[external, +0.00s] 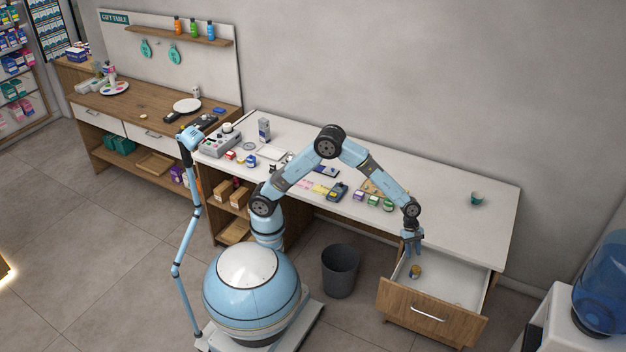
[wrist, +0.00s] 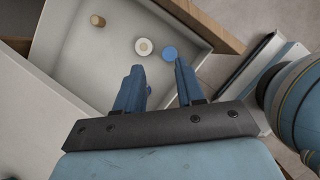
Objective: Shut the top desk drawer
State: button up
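The top desk drawer (external: 431,312) is pulled out at the right end of the white desk (external: 455,215). It has a wooden front, a silver handle (external: 429,313) and a pale inside. A small orange-brown round item (external: 415,271) lies in it. In the wrist view the drawer's pale inside (wrist: 85,60) holds a small brown cylinder (wrist: 97,20), a cream round item (wrist: 144,46) and a blue round item (wrist: 170,54). My gripper (external: 413,250) points down over the back left part of the open drawer. Its two fingers (wrist: 160,80) are apart with nothing between them.
A dark bin (external: 340,270) stands on the floor left of the drawer. A water cooler (external: 600,290) stands at the right. Small boxes (external: 373,201) and a green cup (external: 477,198) are on the desk. The floor before the drawer looks clear.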

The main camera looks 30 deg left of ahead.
jog(key=s+d+m+t+h, duration=0.15)
jog(key=s+d+h, duration=0.45)
jog(key=s+d, duration=0.6)
jog(key=s+d+n+t+h, duration=0.1)
jog(key=s+n+t+h, duration=0.15)
jog(key=s+t, duration=0.45)
jog(key=s+a+t, duration=0.6)
jog(key=s+a, duration=0.1)
jog(key=a, duration=0.2)
notch_tip(320, 180, down, 18)
jog(key=x, duration=1.4)
jog(key=shift+n, duration=0.3)
jog(key=shift+w, duration=0.1)
jog(key=shift+c, duration=0.4)
jog(key=shift+f, duration=0.1)
grip_shut()
